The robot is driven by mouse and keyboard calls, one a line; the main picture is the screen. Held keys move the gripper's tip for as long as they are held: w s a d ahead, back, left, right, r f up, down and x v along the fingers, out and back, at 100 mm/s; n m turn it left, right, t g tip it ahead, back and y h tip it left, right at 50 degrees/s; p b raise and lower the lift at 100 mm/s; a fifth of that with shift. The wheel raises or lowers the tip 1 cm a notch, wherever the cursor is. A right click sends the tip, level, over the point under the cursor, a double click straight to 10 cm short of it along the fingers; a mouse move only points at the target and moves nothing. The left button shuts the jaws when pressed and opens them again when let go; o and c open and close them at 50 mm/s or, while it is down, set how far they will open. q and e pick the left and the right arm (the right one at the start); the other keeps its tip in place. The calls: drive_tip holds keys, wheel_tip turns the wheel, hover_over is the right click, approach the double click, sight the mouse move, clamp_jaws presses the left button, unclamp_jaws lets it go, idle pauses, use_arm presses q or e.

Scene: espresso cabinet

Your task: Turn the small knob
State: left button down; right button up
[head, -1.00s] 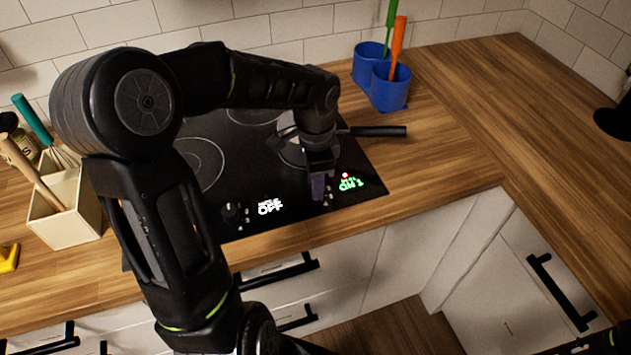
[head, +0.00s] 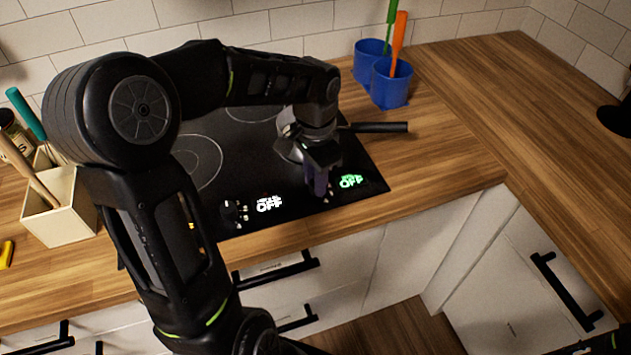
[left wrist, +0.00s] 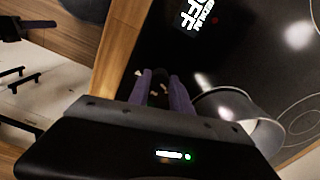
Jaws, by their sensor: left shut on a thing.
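My left gripper (head: 321,188) reaches down to the front right of the black cooktop (head: 350,165). Its purple fingers are shut on the right-hand knob, which they mostly hide in the head view. In the left wrist view the dark knob (left wrist: 160,90) shows between the fingertips. The green display (head: 351,181) to the right of this knob reads OFF. A second knob (head: 234,212) stands free to the left, beside a white display (head: 269,203) that also reads OFF. My right gripper (left wrist: 38,23) shows small at the left wrist view's upper left; its opening is unclear.
A metal pot (left wrist: 240,112) stands on the cooktop close to my left gripper, its black handle (head: 375,127) pointing right. Blue holders (head: 391,85) with utensils stand behind. A utensil box (head: 62,215) is at the left. The wooden counter (head: 490,120) on the right is mostly clear.

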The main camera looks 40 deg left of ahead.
use_arm(q)
drive_tip(key=shift+n+b, duration=0.65)
drive_tip(key=shift+n, duration=1.35)
drive_tip(key=c, duration=1.2)
unclamp_jaws()
drive_tip(key=shift+o, duration=0.2)
wheel_tip(320, 180, up, 8)
drive_tip(key=shift+f, duration=0.1)
